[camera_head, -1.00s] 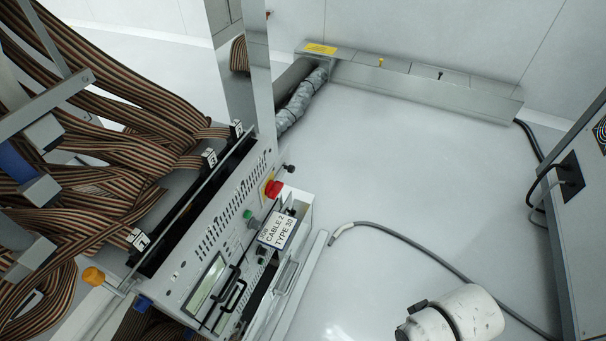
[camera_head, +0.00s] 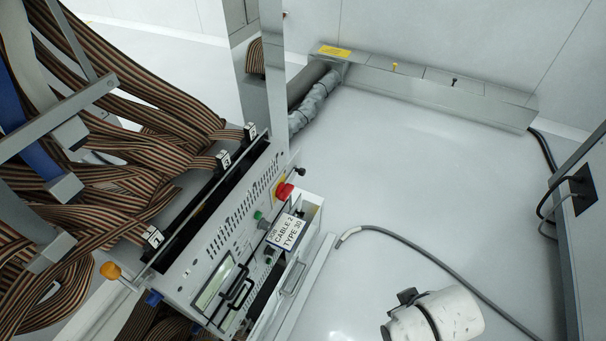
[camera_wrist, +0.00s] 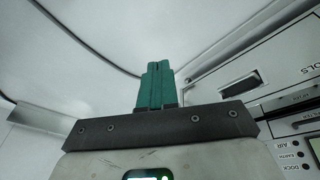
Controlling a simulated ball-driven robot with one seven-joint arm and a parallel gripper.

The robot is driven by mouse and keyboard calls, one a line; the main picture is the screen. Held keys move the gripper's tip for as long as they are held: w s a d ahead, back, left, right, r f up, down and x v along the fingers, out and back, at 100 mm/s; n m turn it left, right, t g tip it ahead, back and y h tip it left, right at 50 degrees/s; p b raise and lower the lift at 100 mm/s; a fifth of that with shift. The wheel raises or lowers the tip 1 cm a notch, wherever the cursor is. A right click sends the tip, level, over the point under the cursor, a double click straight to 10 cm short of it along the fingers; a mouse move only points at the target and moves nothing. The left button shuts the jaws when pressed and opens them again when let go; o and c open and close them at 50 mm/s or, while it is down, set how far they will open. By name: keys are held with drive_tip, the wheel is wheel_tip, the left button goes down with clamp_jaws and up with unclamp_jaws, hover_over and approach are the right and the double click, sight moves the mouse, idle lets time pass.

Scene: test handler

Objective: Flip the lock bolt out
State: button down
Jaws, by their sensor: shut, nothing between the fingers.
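The test handler (camera_head: 215,262) stands at lower left in the head view, with a red button (camera_head: 284,191), a green button (camera_head: 259,216) and black handles on its front. An orange knob (camera_head: 110,270) on a thin rod sticks out at its left end. I cannot tell for sure which part is the lock bolt. In the wrist view my gripper (camera_wrist: 158,66) has teal fingers pressed together, empty and touching nothing visible. A panel marked "AIR", "EARTH" and "DOCK" (camera_wrist: 300,158) is at the right there.
Striped ribbon cables (camera_head: 110,190) crowd the left. A label reading "CABLE 2 TYPE 30" (camera_head: 287,232) sits on the handler. A grey hose (camera_head: 430,258) lies on the floor at right. A drawer (camera_wrist: 250,85) is in the wrist view. Open floor lies mid-right.

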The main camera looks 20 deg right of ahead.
drive_tip(key=w+a+r+n+t+p, duration=0.2)
drive_tip(key=w+a+r+n+t, duration=0.1)
drive_tip(key=w, duration=0.5)
drive_tip(key=w+a+r+n+t+y+p, duration=0.1)
drive_tip(key=w+a+r+n+t+p, duration=0.1)
drive_tip(key=w, duration=0.7)
drive_tip(key=w+a+r+n+t+p, duration=0.3)
drive_tip(key=w+a+r+n+t, duration=0.2)
drive_tip(key=w+n, duration=0.4)
drive_tip(key=shift+a+t+y, duration=0.4)
drive_tip(key=shift+a+t, duration=0.2)
drive_tip(key=shift+a, duration=0.4)
drive_tip(key=shift+w, duration=0.1)
drive_tip(key=b, duration=0.6)
approach(299, 171)
drive_tip(key=w+a, duration=0.3)
drive_tip(key=w+d+f, duration=0.1)
drive_tip(key=w+d+f+b, duration=0.1)
drive_tip(key=shift+w+d+f, duration=0.1)
drive_tip(key=shift+w, duration=0.2)
